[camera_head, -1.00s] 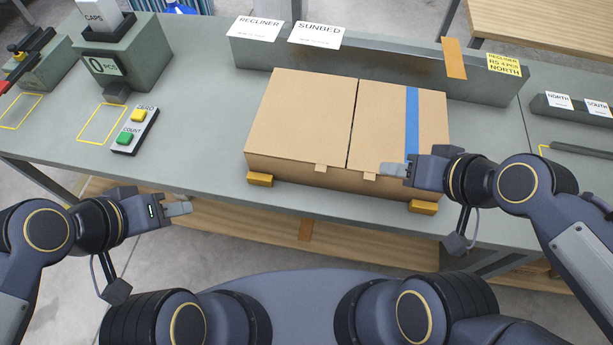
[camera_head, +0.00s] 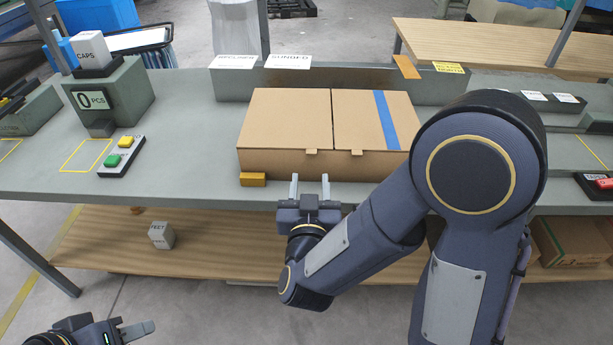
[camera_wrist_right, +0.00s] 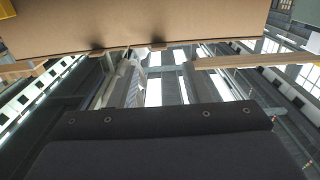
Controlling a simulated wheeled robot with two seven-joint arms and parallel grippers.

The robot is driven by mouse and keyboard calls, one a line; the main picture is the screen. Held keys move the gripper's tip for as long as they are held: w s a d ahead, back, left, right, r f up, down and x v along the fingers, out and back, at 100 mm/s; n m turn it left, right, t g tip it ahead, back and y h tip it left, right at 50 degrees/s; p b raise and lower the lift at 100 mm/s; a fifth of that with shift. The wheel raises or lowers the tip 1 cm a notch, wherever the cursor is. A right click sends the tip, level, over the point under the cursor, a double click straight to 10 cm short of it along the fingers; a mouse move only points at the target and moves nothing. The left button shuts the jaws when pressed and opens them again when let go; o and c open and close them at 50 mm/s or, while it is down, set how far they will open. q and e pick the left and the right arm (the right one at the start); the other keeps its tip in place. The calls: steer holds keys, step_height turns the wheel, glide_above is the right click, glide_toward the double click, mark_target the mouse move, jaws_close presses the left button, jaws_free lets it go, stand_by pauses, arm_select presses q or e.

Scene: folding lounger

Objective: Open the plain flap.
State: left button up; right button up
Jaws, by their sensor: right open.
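A cardboard box (camera_head: 300,165) sits on the grey bench, its two top flaps lying flat and closed. The left one is the plain flap (camera_head: 287,118), with a small tab (camera_head: 311,151) at its front edge. The right one is the taped flap (camera_head: 352,115), with a blue strip and its own tab (camera_head: 357,152). My right gripper (camera_head: 311,183) is open and empty in front of the box, below the plain flap's tab. The right wrist view shows its two fingers (camera_wrist_right: 160,82) apart under the box front (camera_wrist_right: 150,25). My left gripper (camera_head: 138,330) is low at the left, away from the box; its opening is unclear.
A yellow block (camera_head: 253,179) is at the box's front left corner. A low grey rail (camera_head: 330,80) with signs stands behind the box. A counter (camera_head: 110,97) and a button box (camera_head: 122,156) stand left. My right arm hides the bench at right.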

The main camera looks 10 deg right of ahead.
mark_target(312, 154)
steer(key=x, duration=0.7)
steer(key=shift+w+d+p, duration=0.2)
steer(key=shift+w+p, duration=0.1)
steer(key=shift+w, duration=0.1)
steer(key=shift+c, duration=0.3)
jaws_close()
